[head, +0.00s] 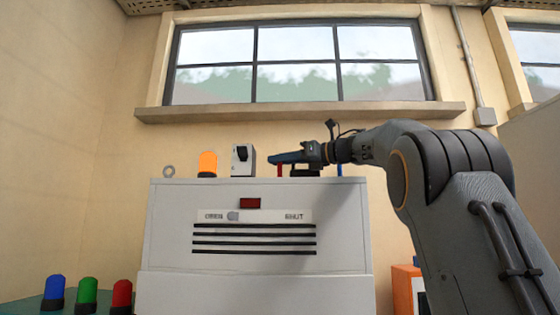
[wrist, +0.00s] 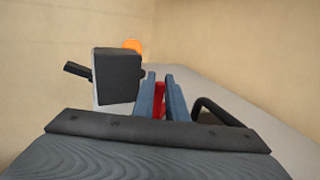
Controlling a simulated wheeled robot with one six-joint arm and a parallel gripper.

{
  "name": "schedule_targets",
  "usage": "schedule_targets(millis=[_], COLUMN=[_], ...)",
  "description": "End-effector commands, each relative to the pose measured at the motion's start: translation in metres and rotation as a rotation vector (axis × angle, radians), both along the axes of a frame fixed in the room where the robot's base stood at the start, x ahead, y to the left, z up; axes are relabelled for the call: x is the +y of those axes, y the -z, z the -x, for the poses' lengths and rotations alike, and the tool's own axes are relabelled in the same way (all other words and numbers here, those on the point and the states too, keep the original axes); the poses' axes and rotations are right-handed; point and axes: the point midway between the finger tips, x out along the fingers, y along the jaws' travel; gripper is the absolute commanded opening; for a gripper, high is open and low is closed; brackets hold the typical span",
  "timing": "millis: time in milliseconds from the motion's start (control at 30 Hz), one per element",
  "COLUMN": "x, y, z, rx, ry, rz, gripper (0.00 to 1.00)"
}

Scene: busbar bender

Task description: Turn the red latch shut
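A grey cabinet (head: 330,240) bears the words OPEN at the left and SHUT at the right on its front. A grey round knob (head: 233,216) sits by OPEN, with a red rectangle (head: 250,203) just above. A red upright piece (head: 279,170), perhaps the latch, stands on the cabinet top by my gripper (head: 276,158). In the wrist view, red (wrist: 160,104) fills the narrow gap between the blue fingers of my gripper (wrist: 160,76). Whether the fingers press on it or only stand around it is not clear. The latch's full shape is hidden by the fingers.
A switch box (head: 243,160) and an amber lamp (head: 207,164) stand left of my gripper on the cabinet top. A black handle (wrist: 220,112) is close on the right in the wrist view. Blue, green and red lamps (head: 87,293) stand at lower left.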

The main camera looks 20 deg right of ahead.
Motion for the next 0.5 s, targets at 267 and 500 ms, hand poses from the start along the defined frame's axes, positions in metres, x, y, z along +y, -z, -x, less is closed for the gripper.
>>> schedule_targets(millis=[267, 500], x=[0.0003, 0.0002], y=[-0.0002, -0.0038], z=[0.0, -0.0005], rx=[0.0, 0.0], ry=[0.0, 0.0], rz=[0.0, 0.0], gripper=[0.31, 0.31])
